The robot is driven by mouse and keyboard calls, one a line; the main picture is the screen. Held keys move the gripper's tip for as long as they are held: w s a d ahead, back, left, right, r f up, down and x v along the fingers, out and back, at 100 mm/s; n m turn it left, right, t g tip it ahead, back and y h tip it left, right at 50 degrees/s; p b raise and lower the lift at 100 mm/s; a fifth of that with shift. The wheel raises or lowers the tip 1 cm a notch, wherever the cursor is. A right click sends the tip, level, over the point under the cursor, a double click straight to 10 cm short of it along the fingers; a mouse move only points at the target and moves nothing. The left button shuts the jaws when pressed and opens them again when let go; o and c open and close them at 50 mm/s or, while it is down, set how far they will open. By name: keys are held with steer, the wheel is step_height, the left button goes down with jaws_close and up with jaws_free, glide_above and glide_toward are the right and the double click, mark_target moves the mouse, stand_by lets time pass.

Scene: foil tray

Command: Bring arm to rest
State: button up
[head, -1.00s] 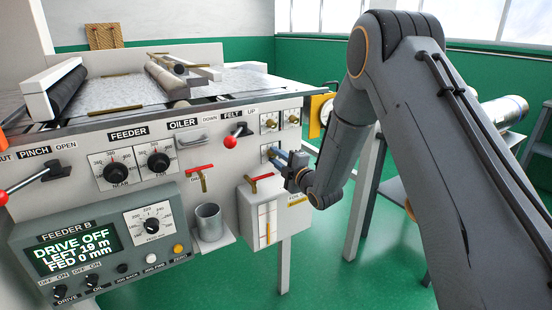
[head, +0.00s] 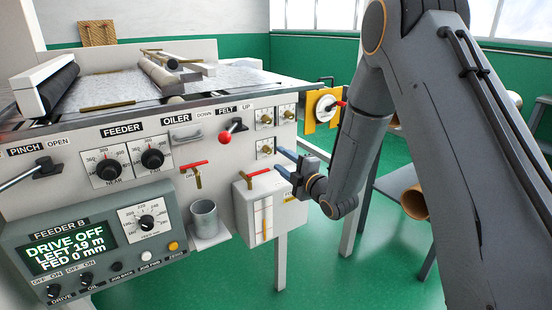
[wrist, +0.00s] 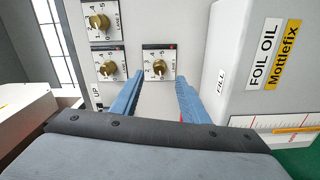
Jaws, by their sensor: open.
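My gripper (head: 286,158) is in front of the machine's right end in the head view, beside the white oil box (head: 240,207). In the wrist view its two blue fingers (wrist: 158,88) are apart with nothing between them. A brass knob on a small dial (wrist: 158,68) lies beyond the fingertips; I see a gap to it but cannot judge its depth. The oil box, marked "FOIL OIL Mottlefix", also stands close to the right finger in the wrist view (wrist: 235,70). My arm is bent, with the elbow high at the right of the head view.
The machine's front carries the feeder dials (head: 153,158), the red-knobbed felt lever (head: 226,138) and a metal cup (head: 204,220). The control box (head: 65,250) reads DRIVE OFF. A yellow plate with a round disc (head: 325,108) is behind my arm. Green floor (head: 330,275) is clear below.

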steer(key=shift+s+d, duration=0.25)
steer(key=shift+s, duration=0.2)
steer(key=shift+d, duration=0.1)
steer(key=s+d+f+m+g+h+p, duration=0.25)
steer(key=s+d+m+g+h, duration=0.55)
steer(key=s+d+m, duration=0.6)
steer(key=s+d+m+g+h, duration=0.1)
steer(key=s+d+m, duration=0.1)
steer(key=s, duration=0.4)
steer(key=s+d+r+m+g+h+p, duration=0.1)
steer(key=s+d+m+g, duration=0.1)
steer(key=s, duration=0.5)
steer(key=shift+d+r+m, duration=0.3)
steer(key=shift+d+m, duration=0.05)
steer(key=shift+m, duration=0.15)
steer(key=s+m+g, duration=0.1)
steer(key=s, duration=0.3)
steer(key=s+r+m+g, duration=0.1)
steer(key=s, duration=0.3)
steer(key=s+m+g, duration=0.2)
steer(key=s, duration=0.2)
steer(key=shift+r+p, duration=0.3)
steer(key=shift+p, duration=0.1)
steer(key=shift+c, duration=0.3)
